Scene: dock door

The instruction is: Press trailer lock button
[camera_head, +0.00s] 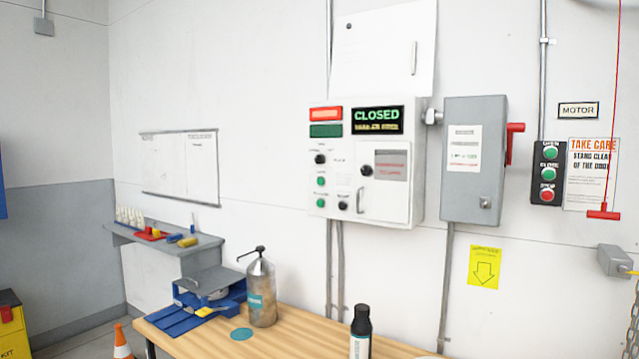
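A white control box (366,161) is mounted on the wall right of centre. Its display (377,120) reads CLOSED in green, with a smaller yellow line under it. A red-orange panel (326,114) and a dark green panel (325,131) sit at its upper left. Below are a black knob (320,159), an upper green button (320,181), a lower green button (320,203) and more black knobs. Their small labels are too blurred to read, so I cannot tell which is the trailer lock button. Neither of my grippers is in view.
A wooden table (290,335) stands below, with a pump bottle (261,290), a black-topped bottle (361,333) and a blue device (208,298). A grey switch box (473,160) and a separate button station (548,172) are to the right. An orange cone (122,342) stands lower left.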

